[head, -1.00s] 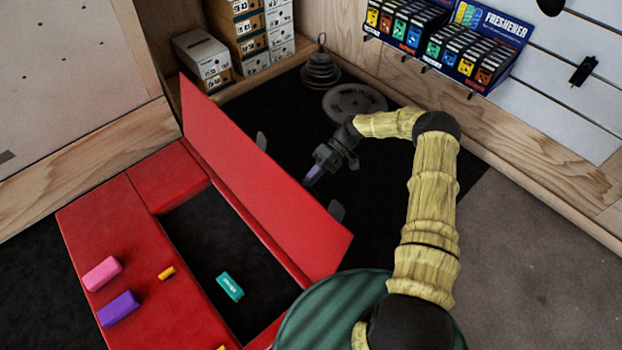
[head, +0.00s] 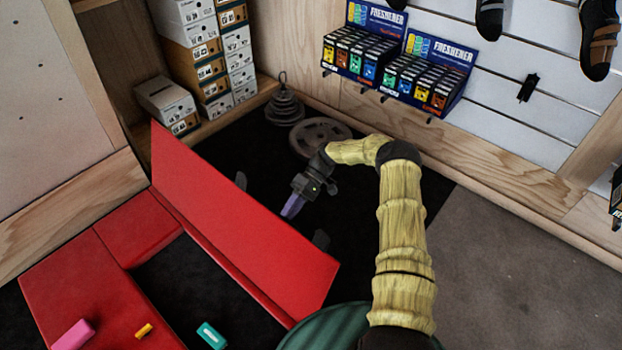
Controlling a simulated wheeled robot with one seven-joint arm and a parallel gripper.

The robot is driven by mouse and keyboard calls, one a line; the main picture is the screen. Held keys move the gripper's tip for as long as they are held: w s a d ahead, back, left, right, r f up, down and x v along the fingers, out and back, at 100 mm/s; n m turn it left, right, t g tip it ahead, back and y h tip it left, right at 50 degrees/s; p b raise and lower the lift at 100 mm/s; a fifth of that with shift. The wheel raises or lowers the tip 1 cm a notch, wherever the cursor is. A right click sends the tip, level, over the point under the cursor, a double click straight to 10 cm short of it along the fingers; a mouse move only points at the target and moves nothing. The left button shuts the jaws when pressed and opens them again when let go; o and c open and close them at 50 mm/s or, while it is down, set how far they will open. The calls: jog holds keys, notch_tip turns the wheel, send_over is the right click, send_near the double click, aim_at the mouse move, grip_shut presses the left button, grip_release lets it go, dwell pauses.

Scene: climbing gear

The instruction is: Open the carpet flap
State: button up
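The red carpet flap (head: 235,220) stands raised, tilted up on its edge along the right side of the red mat (head: 75,268). A dark opening (head: 185,285) lies to the left of the flap, within the red mat. My gripper (head: 292,206) is on the right side of the flap, close to its outer face, pointing down and left. Its purple fingertips look close together, but they are too small to tell whether they are open or shut. I cannot tell whether they touch the flap.
A teal block (head: 211,335) lies in the opening. Weight plates (head: 318,137) and stacked shoe boxes (head: 166,100) stand at the back. Grey floor (head: 490,260) at right is clear.

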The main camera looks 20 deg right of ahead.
jog(key=v, duration=1.3)
jog(key=shift+c, duration=0.4)
